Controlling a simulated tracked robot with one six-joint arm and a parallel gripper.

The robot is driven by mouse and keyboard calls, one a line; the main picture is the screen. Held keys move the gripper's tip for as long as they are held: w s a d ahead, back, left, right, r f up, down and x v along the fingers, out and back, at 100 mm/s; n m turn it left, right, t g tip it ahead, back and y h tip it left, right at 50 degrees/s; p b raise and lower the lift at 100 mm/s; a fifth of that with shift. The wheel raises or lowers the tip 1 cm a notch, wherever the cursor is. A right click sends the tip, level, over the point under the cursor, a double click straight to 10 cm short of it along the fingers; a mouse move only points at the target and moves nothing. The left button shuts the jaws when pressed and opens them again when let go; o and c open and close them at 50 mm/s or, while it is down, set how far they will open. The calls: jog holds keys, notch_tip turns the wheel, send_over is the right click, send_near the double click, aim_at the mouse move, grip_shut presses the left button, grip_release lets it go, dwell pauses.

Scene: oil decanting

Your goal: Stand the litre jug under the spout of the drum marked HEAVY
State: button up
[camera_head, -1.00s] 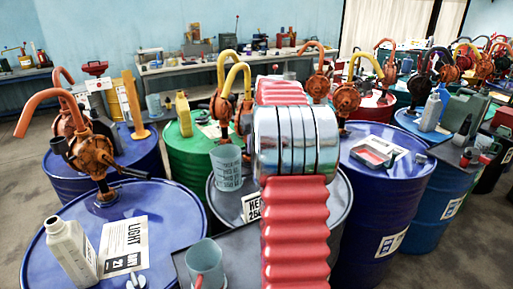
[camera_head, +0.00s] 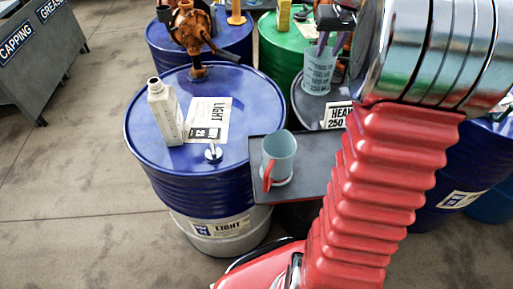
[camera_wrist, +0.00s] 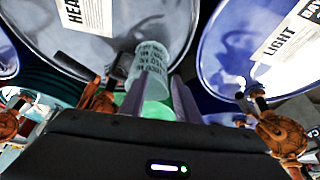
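A pale blue-grey jug with dark measure lines (camera_head: 318,72) stands upright on the grey drum marked HEAVY (camera_head: 303,103), near its left side. In the wrist view the jug (camera_wrist: 150,58) shows just beyond my fingertips, and the drum's top (camera_wrist: 105,45) lies behind it. My gripper (camera_wrist: 164,76) has its two purple-grey fingers apart, one overlapping the jug in the picture and one beside it. In the head view its fingers (camera_head: 322,43) are at the jug's rim; I cannot tell whether they touch. The HEAVY drum's orange pump is mostly hidden by my arm, so the spout's place over the jug is unclear.
A second jug with a red handle (camera_head: 279,157) stands on a dark board (camera_head: 306,180) in front. The blue LIGHT drum (camera_head: 150,120) to the left carries a white bottle (camera_head: 165,112) and a sheet (camera_head: 213,112). A green drum (camera_head: 280,50) stands behind. Open floor lies left.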

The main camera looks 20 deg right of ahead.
jog(key=s+a+r+n, duration=0.1)
jog(key=s+a, duration=0.4)
jog(key=a, duration=0.6)
jog(key=s+a+r+n, duration=0.15)
jog(key=s+a, duration=0.25)
jog(key=a, duration=0.7)
jog(key=s+a+f+n+y, duration=0.1)
jog(key=s+a+f, duration=0.2)
jog(key=s+a, duration=0.3)
jog(key=s+a+f+t, duration=0.1)
jog(key=s+a+f, duration=0.2)
jog(key=s+a, duration=0.3)
jog(key=s, duration=0.3)
jog(key=shift+a+n+y, duration=0.15)
jog(key=shift+n+y, duration=0.2)
jog(key=shift+y, duration=0.05)
